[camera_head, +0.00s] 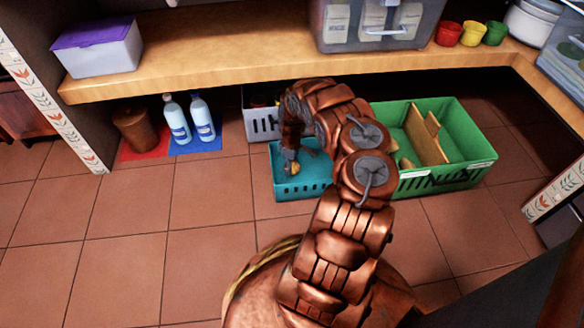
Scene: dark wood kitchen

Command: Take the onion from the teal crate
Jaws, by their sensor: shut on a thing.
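The teal crate (303,187) stands on the tiled floor under the wooden shelf, between a grey crate and a green crate. My gripper (291,168) reaches down into it near its left side. A small yellow-orange thing, which looks like the onion (294,169), shows at the fingertips, and my gripper is shut on it. It appears low, around the height of the crate's rim; I cannot tell whether it touches the crate floor. My arm hides the right part of the crate.
The green crate (457,177) with boards in it stands close on the right. The grey crate (262,124) is just behind. Two white-blue bottles (177,122) and a brown pot (135,130) stand left. The shelf (215,50) overhangs behind. Floor in front left is clear.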

